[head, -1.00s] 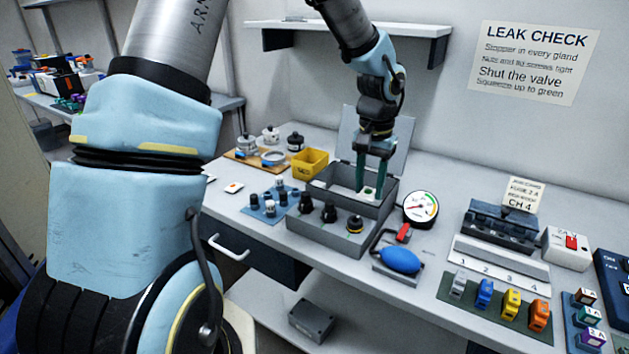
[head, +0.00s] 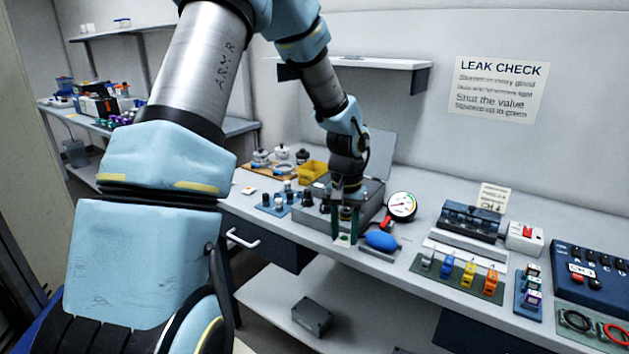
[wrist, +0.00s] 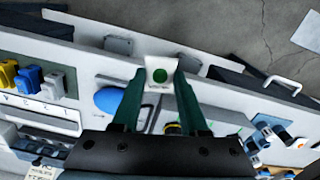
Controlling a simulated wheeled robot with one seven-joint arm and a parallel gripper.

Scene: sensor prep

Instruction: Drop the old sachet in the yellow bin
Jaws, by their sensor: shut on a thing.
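My gripper (head: 345,240) is shut on a small white sachet with a green dot (wrist: 160,74). The sachet is pinched between the two green fingertips in the wrist view. In the head view the gripper hangs at the bench's front edge, in front of the grey box. The yellow bin (head: 313,170) stands on the bench behind and to the left of the gripper, beside the box. The bin is not seen in the wrist view. A second white sachet with an orange mark (head: 249,190) lies flat on the bench at the left.
The grey box (head: 378,190) has its lid up. A blue squeeze bulb (head: 381,241) and a round gauge (head: 401,206) stand to its right. Small black fittings on a blue mat (head: 270,211) lie left of the box. A wooden board with jars (head: 258,165) is behind.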

